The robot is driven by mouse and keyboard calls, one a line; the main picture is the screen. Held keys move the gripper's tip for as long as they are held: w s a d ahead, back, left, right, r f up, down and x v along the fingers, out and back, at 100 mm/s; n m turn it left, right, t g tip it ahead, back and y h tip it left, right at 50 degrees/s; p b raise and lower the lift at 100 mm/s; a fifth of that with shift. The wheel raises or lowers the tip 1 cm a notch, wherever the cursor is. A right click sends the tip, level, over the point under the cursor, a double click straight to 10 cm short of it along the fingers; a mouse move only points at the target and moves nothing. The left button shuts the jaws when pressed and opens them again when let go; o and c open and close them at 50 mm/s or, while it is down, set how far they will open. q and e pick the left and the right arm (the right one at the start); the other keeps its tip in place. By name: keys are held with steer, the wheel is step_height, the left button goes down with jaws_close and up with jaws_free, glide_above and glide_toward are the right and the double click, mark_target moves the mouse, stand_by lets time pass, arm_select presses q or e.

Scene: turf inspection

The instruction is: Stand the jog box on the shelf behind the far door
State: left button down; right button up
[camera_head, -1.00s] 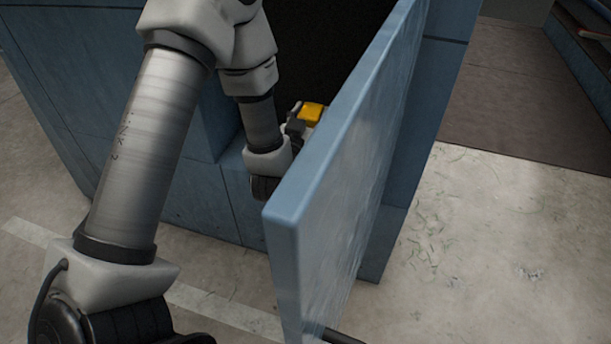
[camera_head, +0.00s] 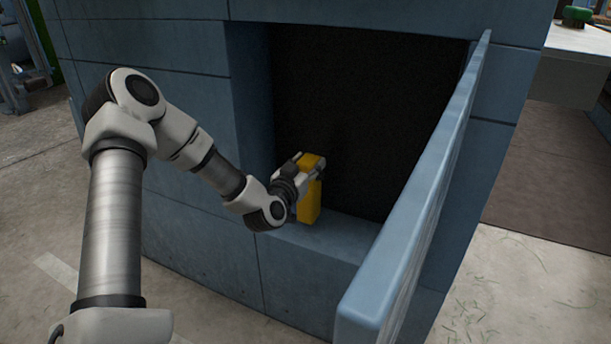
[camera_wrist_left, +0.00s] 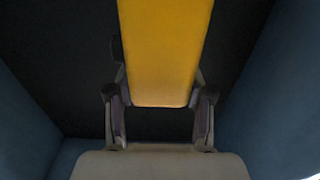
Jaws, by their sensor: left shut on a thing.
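The yellow jog box (camera_head: 309,205) is upright in the opening of the blue cabinet, at its left side. My left gripper (camera_head: 308,168) is shut on its upper part. In the left wrist view the jog box (camera_wrist_left: 165,50) sits between the two fingers of my left gripper (camera_wrist_left: 160,105). The shelf (camera_head: 345,232) is the blue ledge at the bottom of the opening. The box's lower end is at or just above this ledge; I cannot tell whether it touches. The door (camera_head: 425,190) stands open on the right of the opening. My right gripper is not in view.
The blue cabinet front (camera_head: 165,100) surrounds the opening, whose inside is dark. The open door's edge juts toward me on the right. A pale table (camera_head: 580,45) with a green object stands at the back right. Concrete floor is clear at the lower right.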

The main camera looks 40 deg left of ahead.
arm_select(q)
steer(key=shift+w+a, duration=0.1)
steer(key=shift+a, duration=0.25)
steer(key=shift+a+f, duration=0.2)
steer(key=shift+a, duration=0.05)
steer(key=shift+f+b, duration=1.25)
steer(key=shift+f, duration=0.3)
steer(key=shift+f, duration=0.15)
steer(key=shift+c, duration=2.3)
jaws_free()
